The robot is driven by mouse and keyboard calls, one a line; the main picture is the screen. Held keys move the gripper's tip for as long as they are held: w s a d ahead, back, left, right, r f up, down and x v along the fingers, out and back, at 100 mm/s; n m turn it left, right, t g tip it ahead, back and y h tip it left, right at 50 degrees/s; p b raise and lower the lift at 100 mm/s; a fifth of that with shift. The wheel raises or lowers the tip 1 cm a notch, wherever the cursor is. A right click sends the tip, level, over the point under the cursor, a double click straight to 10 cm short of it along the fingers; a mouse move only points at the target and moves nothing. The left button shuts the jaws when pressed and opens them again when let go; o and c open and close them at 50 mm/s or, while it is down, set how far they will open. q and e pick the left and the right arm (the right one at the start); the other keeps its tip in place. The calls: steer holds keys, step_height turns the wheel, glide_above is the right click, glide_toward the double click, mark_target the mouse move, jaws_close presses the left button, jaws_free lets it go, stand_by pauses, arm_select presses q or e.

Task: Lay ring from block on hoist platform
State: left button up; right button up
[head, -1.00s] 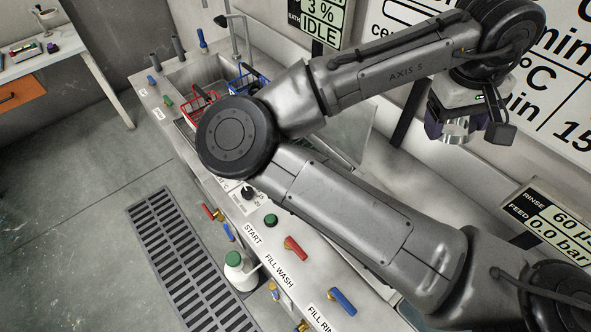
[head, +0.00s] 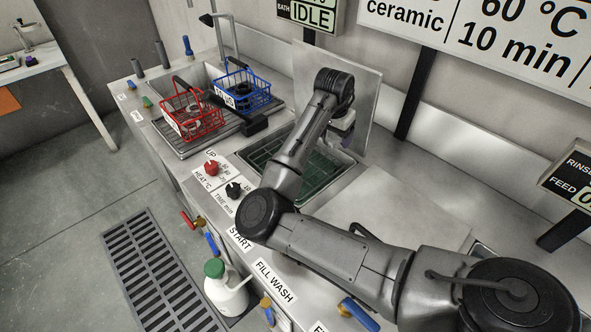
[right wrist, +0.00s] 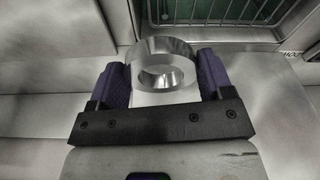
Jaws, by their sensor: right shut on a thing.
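The shiny metal ring (right wrist: 163,66) is held between the two purple fingers of my right gripper (right wrist: 160,82) in the right wrist view. In the head view my right gripper (head: 342,138) is beside the raised lid, by the right edge of the open tank; the ring cannot be made out there. A green grated platform (head: 280,176), apparently the hoist platform, lies inside the tank and also shows in the right wrist view (right wrist: 235,8). In that view the ring is over the steel near the tank edge. The block is not identifiable. My left gripper is not in view.
An upright steel lid (head: 362,75) stands behind the tank. A red basket (head: 190,115) and a blue basket (head: 243,92) stand on the drainer to the left. Red (head: 212,168) and black (head: 234,190) knobs are in front. The worktop right of the tank looks clear.

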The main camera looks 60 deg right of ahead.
steer(key=w+f+b, duration=0.1)
steer(key=w+f, duration=0.1)
steer(key=w, duration=0.1)
steer(key=w+f+b, duration=0.2)
steer(key=w+f, duration=0.1)
steer(key=w, duration=0.1)
steer(key=w+a+f+b, duration=0.1)
steer(key=w+f+b, duration=0.1)
steer(key=w+f, duration=0.1)
steer(key=shift+w+a+f, duration=0.1)
steer(key=shift+w+f, duration=0.05)
steer(key=shift+w, duration=0.5)
steer(key=shift+w+f+b, duration=0.15)
steer(key=shift+w+b, duration=0.15)
steer(key=shift+w, duration=0.05)
step_height(320, 180, down, 4)
steer(key=shift+f+b, duration=0.1)
steer(key=shift+b, duration=1.15)
steer(key=shift+a, duration=0.1)
